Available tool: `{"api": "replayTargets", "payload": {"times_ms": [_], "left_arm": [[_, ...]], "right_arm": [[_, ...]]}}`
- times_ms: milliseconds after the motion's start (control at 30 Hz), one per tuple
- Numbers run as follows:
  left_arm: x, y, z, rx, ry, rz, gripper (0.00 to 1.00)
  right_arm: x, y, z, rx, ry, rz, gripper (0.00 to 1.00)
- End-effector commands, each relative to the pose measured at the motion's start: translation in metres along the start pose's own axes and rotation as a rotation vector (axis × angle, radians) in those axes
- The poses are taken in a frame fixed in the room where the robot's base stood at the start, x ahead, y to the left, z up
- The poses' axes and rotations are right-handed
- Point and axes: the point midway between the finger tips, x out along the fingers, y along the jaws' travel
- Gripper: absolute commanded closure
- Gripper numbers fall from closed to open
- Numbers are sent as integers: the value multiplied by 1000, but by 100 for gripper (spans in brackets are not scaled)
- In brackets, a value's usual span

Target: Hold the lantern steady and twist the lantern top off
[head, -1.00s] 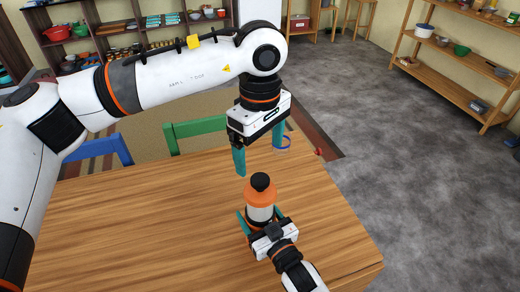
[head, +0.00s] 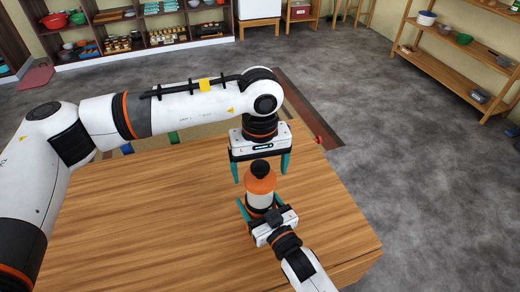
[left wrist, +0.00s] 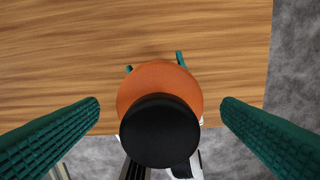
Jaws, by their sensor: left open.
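The lantern (head: 259,200) stands upright on the table, with a pale body, an orange shoulder and base, and a black top (head: 260,168). From above in the left wrist view, the black top (left wrist: 159,130) sits over the orange shoulder (left wrist: 155,80). My left gripper (head: 260,181) is open and points down above and slightly behind the lantern. Its teal fingers are well apart on either side of the top and do not touch it. My right gripper (head: 262,208) reaches in from the front right, its fingers around the lantern's lower part; their contact is partly hidden.
The wooden table (head: 150,225) is clear to the left of the lantern, and its right edge is close by. Shelves with bowls and jars (head: 130,35) stand at the back, and a wooden rack (head: 460,70) stands at the right.

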Motion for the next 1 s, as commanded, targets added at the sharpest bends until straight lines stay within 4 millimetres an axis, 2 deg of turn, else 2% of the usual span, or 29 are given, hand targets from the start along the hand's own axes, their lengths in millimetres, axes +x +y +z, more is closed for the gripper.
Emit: {"api": "replayTargets", "payload": {"times_ms": [33,200,600,667,900,1000], "left_arm": [[9,1,-1,0,3,2,12],[29,0,0,-1,2,2,12],[36,0,0,-1,0,0,12],[36,0,0,-1,0,0,18],[36,0,0,-1,0,0,57],[36,0,0,28,0,0,57]], "right_arm": [[0,0,-1,0,2,0,67],[0,0,-1,0,2,0,67],[0,0,-1,0,2,0,67],[0,0,-1,0,2,0,67],[0,0,-1,0,2,0,67],[0,0,-1,0,2,0,67]]}}
